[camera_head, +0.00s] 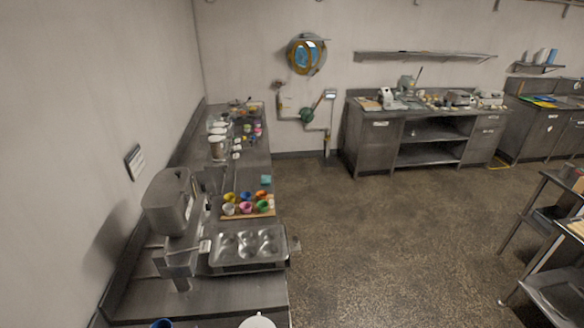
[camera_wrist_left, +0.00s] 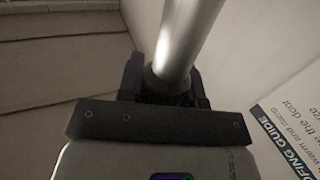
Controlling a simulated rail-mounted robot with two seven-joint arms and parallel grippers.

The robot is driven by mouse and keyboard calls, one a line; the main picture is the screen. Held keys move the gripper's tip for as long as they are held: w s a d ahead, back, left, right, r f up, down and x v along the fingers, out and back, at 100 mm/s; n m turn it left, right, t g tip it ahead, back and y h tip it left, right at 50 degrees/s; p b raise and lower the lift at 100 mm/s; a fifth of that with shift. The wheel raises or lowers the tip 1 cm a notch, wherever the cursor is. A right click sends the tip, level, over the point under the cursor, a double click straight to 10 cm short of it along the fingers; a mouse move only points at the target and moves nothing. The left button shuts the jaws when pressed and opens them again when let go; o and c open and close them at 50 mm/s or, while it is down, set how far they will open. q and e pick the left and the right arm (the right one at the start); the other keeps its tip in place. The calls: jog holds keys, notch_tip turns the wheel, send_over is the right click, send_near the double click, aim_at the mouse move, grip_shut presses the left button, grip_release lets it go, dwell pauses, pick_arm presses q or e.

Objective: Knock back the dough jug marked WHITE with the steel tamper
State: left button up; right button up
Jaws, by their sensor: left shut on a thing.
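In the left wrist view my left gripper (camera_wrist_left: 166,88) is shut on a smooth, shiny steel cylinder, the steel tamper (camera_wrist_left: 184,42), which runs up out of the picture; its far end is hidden. Neither gripper shows in the head view. In the head view, several metal and pale jugs stand in a row on the left counter, the nearest a steel one (camera_head: 218,148). They are too small for me to read any marking, so I cannot tell which is WHITE.
The left counter also holds a grey mixer-like machine (camera_head: 168,200), a muffin tin (camera_head: 248,262) and coloured cups (camera_head: 229,209) on a board. A printed guide (camera_wrist_left: 290,125) hangs on the wall close to my left gripper. Open floor (camera_head: 400,240) lies right of the counter.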

pick_arm(q)
jog(key=shift+s+d+r+p, duration=0.1)
jog(key=shift+d+r+p, duration=0.15)
jog(key=shift+r+p, duration=0.3)
jog(key=shift+s+d+r+p, duration=0.1)
jog(key=shift+d+r+p, duration=0.2)
jog(key=shift+r, duration=0.3)
jog(key=shift+r+p, duration=0.2)
jog(key=shift+p, duration=0.2)
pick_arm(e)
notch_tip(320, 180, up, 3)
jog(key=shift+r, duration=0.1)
pick_arm(q)
jog(key=shift+a+r, duration=0.1)
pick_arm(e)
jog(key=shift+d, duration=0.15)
